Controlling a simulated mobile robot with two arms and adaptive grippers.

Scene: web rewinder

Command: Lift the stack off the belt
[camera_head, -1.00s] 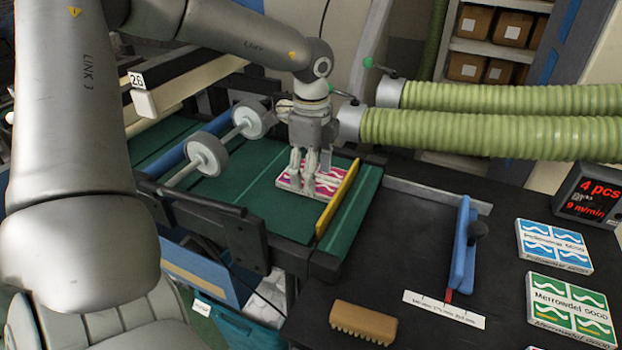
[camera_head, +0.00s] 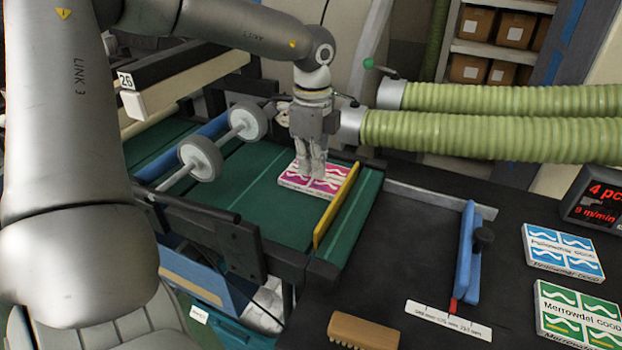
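The stack (camera_head: 294,182) is a low block of flat pieces with a pink and white printed top. It lies on the green belt (camera_head: 270,217), close to the yellow bar (camera_head: 338,205) across the belt. My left gripper (camera_head: 312,176) points down over the middle of the stack, its fingers close together in this view. The fingertips overlap the stack's printed top, and I cannot tell whether they touch it or grip anything. My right gripper is not in view.
Two grey rollers (camera_head: 201,158) on a bar stand left of the stack. Green hoses (camera_head: 490,135) run behind at the right. The dark table holds a blue guide (camera_head: 466,255), a brush (camera_head: 363,331), a blue-printed stack (camera_head: 562,250) and a green-printed stack (camera_head: 580,312).

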